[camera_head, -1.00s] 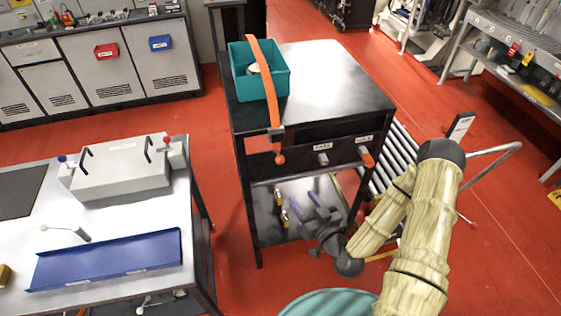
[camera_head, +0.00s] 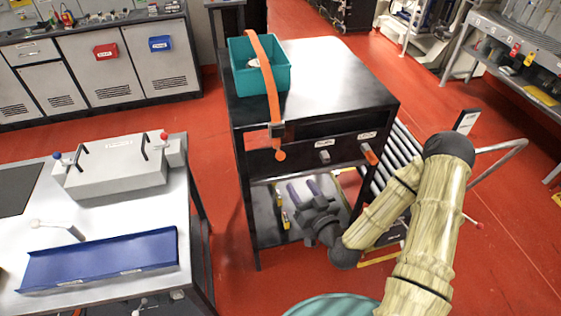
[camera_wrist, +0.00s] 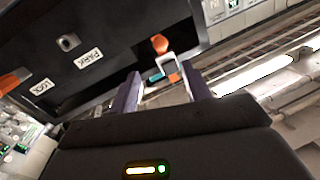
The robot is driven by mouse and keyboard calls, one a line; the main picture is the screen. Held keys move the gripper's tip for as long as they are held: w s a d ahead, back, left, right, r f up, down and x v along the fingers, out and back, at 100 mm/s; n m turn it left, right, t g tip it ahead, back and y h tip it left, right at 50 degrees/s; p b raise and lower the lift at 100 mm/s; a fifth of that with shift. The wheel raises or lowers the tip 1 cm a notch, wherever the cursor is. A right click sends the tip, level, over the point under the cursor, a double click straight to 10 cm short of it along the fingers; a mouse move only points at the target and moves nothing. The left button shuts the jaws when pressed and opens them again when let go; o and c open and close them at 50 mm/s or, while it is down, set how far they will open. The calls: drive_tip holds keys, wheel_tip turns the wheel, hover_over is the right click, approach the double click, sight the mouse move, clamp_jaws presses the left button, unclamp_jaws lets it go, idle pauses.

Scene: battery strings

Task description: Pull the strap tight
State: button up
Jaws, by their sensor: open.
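An orange strap (camera_head: 266,75) runs over a teal bin (camera_head: 241,80) on a dark cart. It passes through a metal buckle (camera_head: 277,130) at the cart's front edge. Its short tail hangs below and ends in an orange knob (camera_head: 280,155). My gripper (camera_head: 302,188) is open and empty in front of the cart, below and slightly right of the knob. In the wrist view the knob (camera_wrist: 160,44) and the buckle (camera_wrist: 168,65) show beyond and between the two purple fingers (camera_wrist: 164,88), apart from them.
The cart (camera_head: 345,85) has a front panel with a grey knob (camera_head: 325,156) labelled PARK and an orange lever (camera_head: 369,154) labelled LOCK, right of the strap. A lower shelf (camera_head: 265,222) lies behind my gripper. A workbench with a blue tray (camera_head: 100,260) stands left.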

sight(283, 158)
drive_tip(key=p+x, duration=0.3)
drive_tip(key=x, duration=0.9)
drive_tip(key=shift+w+a+r, duration=0.15)
drive_tip(key=shift+w+a, duration=0.05)
drive_tip(key=shift+w, duration=0.15)
drive_tip(key=shift+x, duration=0.8)
clamp_jaws()
drive_tip(key=shift+f, duration=0.25)
